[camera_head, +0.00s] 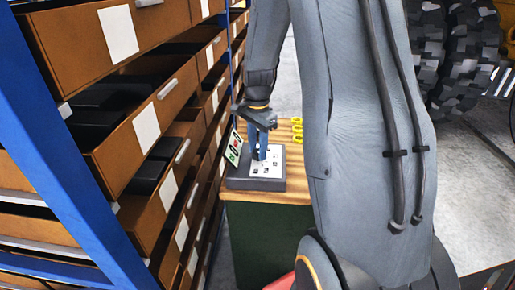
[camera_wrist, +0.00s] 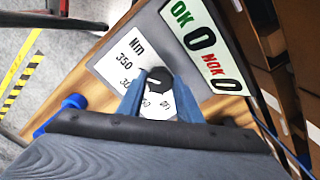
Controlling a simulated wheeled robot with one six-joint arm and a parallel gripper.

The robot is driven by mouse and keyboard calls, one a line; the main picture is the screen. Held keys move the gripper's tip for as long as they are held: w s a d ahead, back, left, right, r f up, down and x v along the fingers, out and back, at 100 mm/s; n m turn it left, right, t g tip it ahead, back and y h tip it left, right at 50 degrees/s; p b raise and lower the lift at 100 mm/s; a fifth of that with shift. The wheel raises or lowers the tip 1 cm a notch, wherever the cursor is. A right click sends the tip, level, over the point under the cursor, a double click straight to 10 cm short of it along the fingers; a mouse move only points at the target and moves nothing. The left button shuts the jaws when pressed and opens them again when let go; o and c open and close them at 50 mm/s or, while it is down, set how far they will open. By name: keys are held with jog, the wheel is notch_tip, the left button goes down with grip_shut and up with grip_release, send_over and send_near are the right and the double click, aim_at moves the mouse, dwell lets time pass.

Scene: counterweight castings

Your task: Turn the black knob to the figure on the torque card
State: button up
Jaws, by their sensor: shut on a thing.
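The black knob (camera_wrist: 159,74) stands on a white scale plate (camera_wrist: 122,62) in the wrist view. A short white mark shows on the knob. In the head view my gripper (camera_head: 262,151) points down at the plate (camera_head: 266,169) on a dark box (camera_head: 238,183); the knob is hidden there. I cannot make out a separate torque card.
A counter panel (camera_wrist: 207,45) reading OK 0 and NOK 0 stands beside the plate. The box sits on a wooden-topped bench (camera_head: 290,195). Yellow items (camera_head: 297,128) lie at its back right. Shelving with brown bins (camera_head: 150,135) stands close on the left.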

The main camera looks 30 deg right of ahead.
aim_at(257, 151)
jog(key=shift+w+r, duration=0.1)
jog(key=shift+w, duration=0.05)
dwell(0.3)
jog(key=o, duration=1)
jog(key=shift+o, duration=0.2)
jog(key=shift+r+b, duration=1.05)
jog(key=shift+r, duration=2.85)
jog(key=s+a+f+n, duration=0.3)
jog(key=s+a+n, duration=0.4)
jog(key=s+n, duration=0.1)
jog(key=s+a+f+n+t+b, duration=0.1)
jog(key=s+a+f+n, duration=0.2)
jog(key=s+a+n, duration=0.5)
jog(key=shift+a+f, duration=0.15)
